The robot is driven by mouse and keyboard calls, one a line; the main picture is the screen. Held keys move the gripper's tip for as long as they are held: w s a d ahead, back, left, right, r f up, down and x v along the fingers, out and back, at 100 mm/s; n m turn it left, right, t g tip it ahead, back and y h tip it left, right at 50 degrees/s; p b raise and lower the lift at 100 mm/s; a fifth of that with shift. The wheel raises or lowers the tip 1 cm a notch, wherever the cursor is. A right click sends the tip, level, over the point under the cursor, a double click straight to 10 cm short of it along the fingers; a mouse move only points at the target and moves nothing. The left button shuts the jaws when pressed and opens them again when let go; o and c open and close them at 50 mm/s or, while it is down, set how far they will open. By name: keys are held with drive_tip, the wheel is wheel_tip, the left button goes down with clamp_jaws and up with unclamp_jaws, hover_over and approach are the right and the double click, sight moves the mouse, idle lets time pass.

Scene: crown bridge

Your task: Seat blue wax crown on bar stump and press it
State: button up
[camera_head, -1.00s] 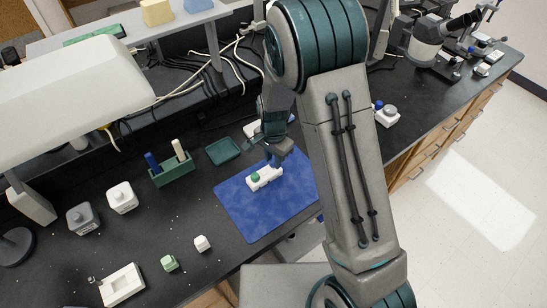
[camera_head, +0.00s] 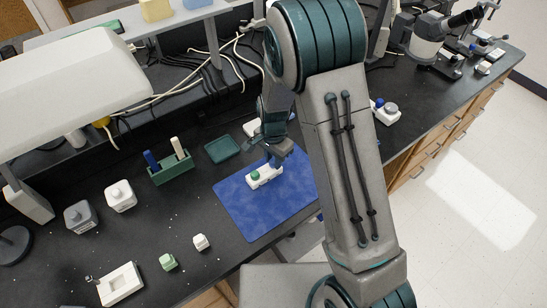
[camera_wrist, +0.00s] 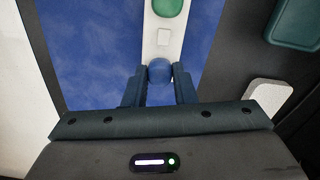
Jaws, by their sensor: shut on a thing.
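My gripper (camera_wrist: 160,88) is shut on the blue wax crown (camera_wrist: 160,69), which shows between its two fingertips in the wrist view. The crown is at the near end of the white bar (camera_wrist: 163,17) there. I cannot tell whether it touches the bar or is just above it. The bar carries a green crown (camera_wrist: 167,7) and a small bare white stump (camera_wrist: 163,37) between green and blue. In the head view the bar (camera_head: 264,178) lies on the blue mat (camera_head: 254,211), with the green crown (camera_head: 255,175) on its left end; my gripper (camera_head: 274,163) is over its right end.
A green rack (camera_head: 173,170) with a blue and a cream stick, and a dark green tray (camera_head: 223,149), stand left of the mat. Small green (camera_head: 168,261) and white (camera_head: 200,242) blocks lie at the front. The mat's front part is clear.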

sight(273, 161)
drive_tip(key=o, duration=1)
drive_tip(key=shift+o, duration=0.2)
wheel_tip(273, 161, up, 14)
drive_tip(key=shift+f, duration=0.15)
drive_tip(key=shift+c, duration=0.2)
